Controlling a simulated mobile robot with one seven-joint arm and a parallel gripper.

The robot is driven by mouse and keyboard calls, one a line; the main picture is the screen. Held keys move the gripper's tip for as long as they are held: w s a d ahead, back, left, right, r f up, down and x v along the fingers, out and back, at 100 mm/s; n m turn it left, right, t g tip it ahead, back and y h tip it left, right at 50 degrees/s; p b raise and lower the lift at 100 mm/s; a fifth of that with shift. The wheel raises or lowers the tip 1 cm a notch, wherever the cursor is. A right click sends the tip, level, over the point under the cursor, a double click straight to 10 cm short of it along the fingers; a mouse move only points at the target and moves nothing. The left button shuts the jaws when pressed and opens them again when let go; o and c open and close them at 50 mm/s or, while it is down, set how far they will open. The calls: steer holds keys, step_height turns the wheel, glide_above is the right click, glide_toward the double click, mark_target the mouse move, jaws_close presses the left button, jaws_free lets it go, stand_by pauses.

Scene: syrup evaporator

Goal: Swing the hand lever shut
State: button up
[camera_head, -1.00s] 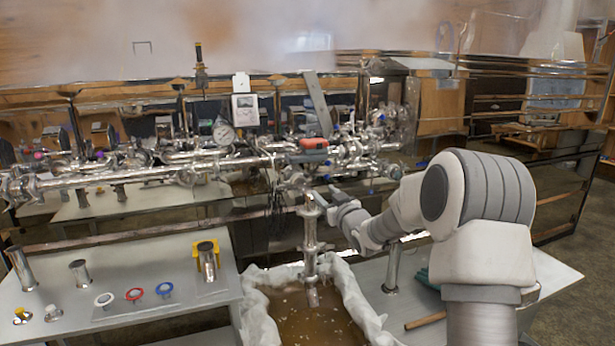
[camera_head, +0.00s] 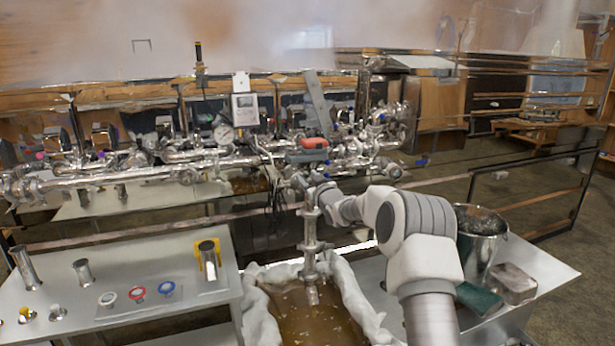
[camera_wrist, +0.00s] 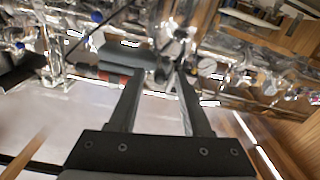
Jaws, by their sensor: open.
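A short orange-red part (camera_head: 314,142) with a dark grey body sits on the steel pipework at mid picture. A long flat grey bar (camera_head: 318,104) leans upright just behind it. I cannot tell for sure which of these is the hand lever. My gripper (camera_head: 316,184) is at the pipework, just below the orange-red part and above the vertical pipe. In the wrist view, its two fingers (camera_wrist: 158,76) are apart with nothing clearly between them. The orange-red part (camera_wrist: 108,77) and a grey bar (camera_wrist: 122,54) show beyond and left of the fingertips. Contact cannot be told.
A cloth-lined trough (camera_head: 258,318) of brown liquid stands under the vertical pipe (camera_head: 310,235). The left table (camera_head: 60,285) holds metal cups and coloured rings. A metal bucket (camera_head: 480,240), a block (camera_head: 512,283) and a green cloth (camera_head: 478,298) stand right of my arm.

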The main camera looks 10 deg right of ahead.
steer(key=shift+w, duration=0.35)
jaws_close()
stand_by(1.3)
